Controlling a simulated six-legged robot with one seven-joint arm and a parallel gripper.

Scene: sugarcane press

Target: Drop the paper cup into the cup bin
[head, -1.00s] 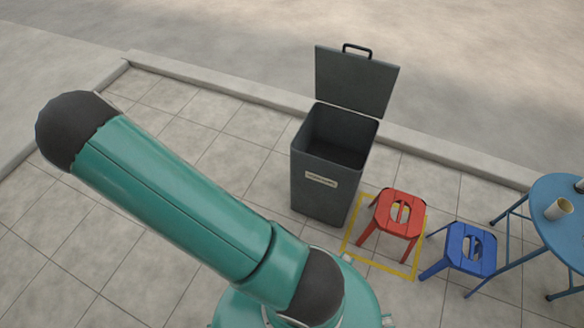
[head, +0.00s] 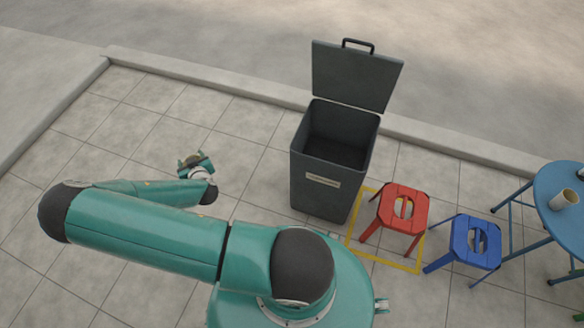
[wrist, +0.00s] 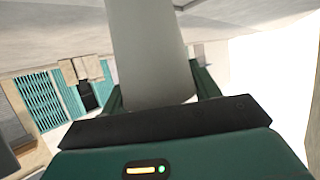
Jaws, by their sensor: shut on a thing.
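The grey bin (head: 325,180) stands on the tiled floor right of my gripper, its lid (head: 356,75) raised and its mouth open and dark inside. A small label is on its front. My gripper (head: 194,161) is left of the bin, apart from it. In the wrist view my gripper (wrist: 157,85) is shut on a pale, plain paper cup (wrist: 148,45), with a finger on each side. The held cup is hard to make out in the head view, and its contents cannot be seen.
A red stool (head: 402,210) stands right of the bin within a yellow floor marking (head: 357,247). A blue stool (head: 474,243) and a blue round table (head: 555,228) with another cup (head: 564,199) stand farther right. A kerb (head: 255,95) runs behind. Tiles left of the bin are clear.

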